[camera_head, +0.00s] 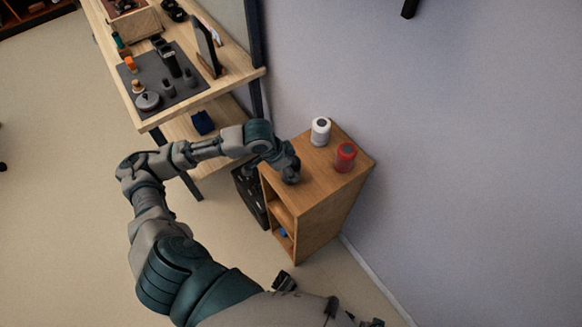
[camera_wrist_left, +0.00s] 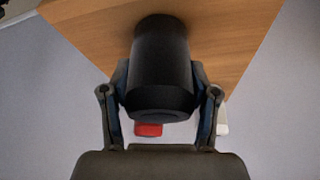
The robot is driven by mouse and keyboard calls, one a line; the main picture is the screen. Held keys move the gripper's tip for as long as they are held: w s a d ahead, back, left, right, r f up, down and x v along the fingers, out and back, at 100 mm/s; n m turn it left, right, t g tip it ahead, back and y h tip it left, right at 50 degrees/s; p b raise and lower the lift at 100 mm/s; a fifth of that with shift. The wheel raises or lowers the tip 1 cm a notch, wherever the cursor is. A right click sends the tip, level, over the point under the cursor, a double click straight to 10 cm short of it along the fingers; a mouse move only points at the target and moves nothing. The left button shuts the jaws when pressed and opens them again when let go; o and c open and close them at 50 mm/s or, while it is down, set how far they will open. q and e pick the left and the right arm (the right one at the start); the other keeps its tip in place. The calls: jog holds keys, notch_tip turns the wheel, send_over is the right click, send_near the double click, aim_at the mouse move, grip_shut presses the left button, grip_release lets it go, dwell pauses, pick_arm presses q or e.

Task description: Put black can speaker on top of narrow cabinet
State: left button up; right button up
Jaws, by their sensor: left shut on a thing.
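The black can speaker (camera_wrist_left: 161,70) is between the two fingers of my left gripper (camera_wrist_left: 160,105) in the left wrist view. My left gripper is shut on it. In the head view the left gripper (camera_head: 290,170) is over the near left part of the narrow cabinet's (camera_head: 322,190) wooden top, and the speaker is hard to make out there. The wooden top (camera_wrist_left: 90,30) fills the upper part of the wrist view, with the speaker's far end against or just over it; I cannot tell whether they touch.
A white can (camera_head: 320,131) and a red can (camera_head: 345,156) stand on the cabinet top toward the wall. A wooden table (camera_head: 150,115) with a dark mat and several small items stands to the left. A dark box (camera_head: 249,195) is beside the cabinet.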

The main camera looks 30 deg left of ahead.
pick_arm(q)
jog(key=shift+f, duration=0.1)
jog(key=o, duration=1.4)
pick_arm(e)
jog(key=shift+w+r, duration=0.1)
pick_arm(q)
jog(key=p+v, duration=0.3)
jog(key=v, duration=0.9)
pick_arm(e)
jog(key=s+f, duration=0.4)
jog(key=f, duration=0.2)
jog(key=shift+d+f, duration=0.25)
jog(key=shift+f, duration=0.05)
pick_arm(q)
jog(key=shift+f, duration=0.1)
